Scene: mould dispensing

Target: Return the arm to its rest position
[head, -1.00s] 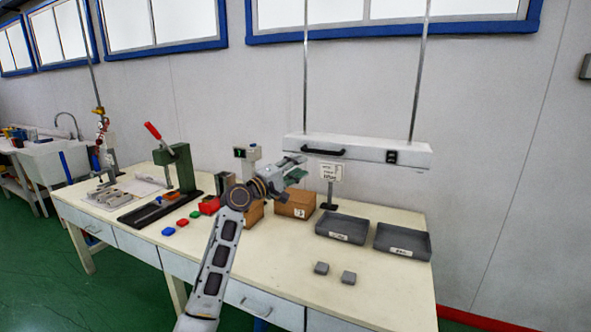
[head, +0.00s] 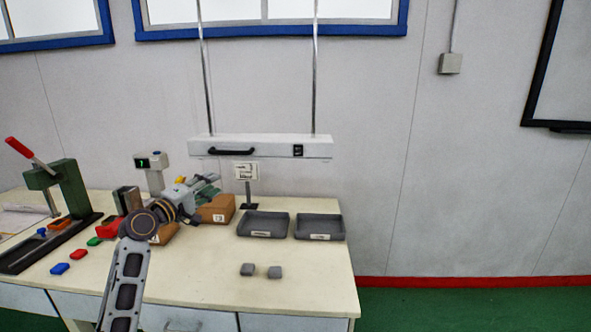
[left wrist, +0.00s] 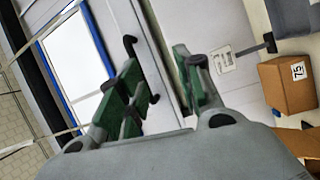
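My left arm comes in from the lower left of the head view and reaches over the table. My left gripper (head: 210,187) is held in the air and appears in front of the cardboard box (head: 216,209) at the back of the table. In the left wrist view its green-padded fingers (left wrist: 162,88) stand apart with nothing between them, so it is open and empty. That box also shows at the right of the left wrist view (left wrist: 289,84). My right gripper is in neither view.
Two grey trays (head: 263,224) (head: 320,227) stand right of the arm, with two grey blocks (head: 247,269) (head: 274,272) in front. A green press with a red lever (head: 60,190) stands left. Small coloured pieces (head: 60,268) lie near it. The table's front right is clear.

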